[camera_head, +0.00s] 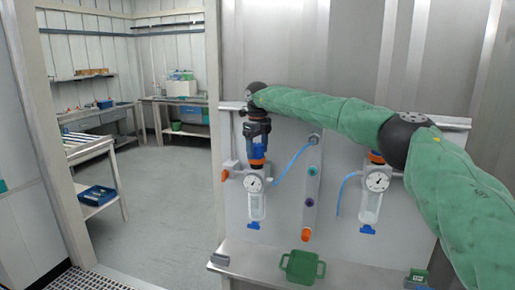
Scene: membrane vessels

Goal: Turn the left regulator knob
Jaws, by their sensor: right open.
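The left regulator (253,184) is on the pale panel, with a round white gauge and a clear bowl with a blue bottom below it. My right arm, in a green sleeve, reaches across from the right. My right gripper (257,149) points down over the knob and is open. Its fingers are small and dark here, and I cannot tell whether they touch the knob. My left gripper is not in view.
A second regulator (371,196) hangs on the right, its top partly behind my arm. Blue tubes and a strip of coloured fittings (311,188) lie between the two. A green container (302,267) stands on the metal ledge (262,254) below. Open floor (165,195) lies to the left.

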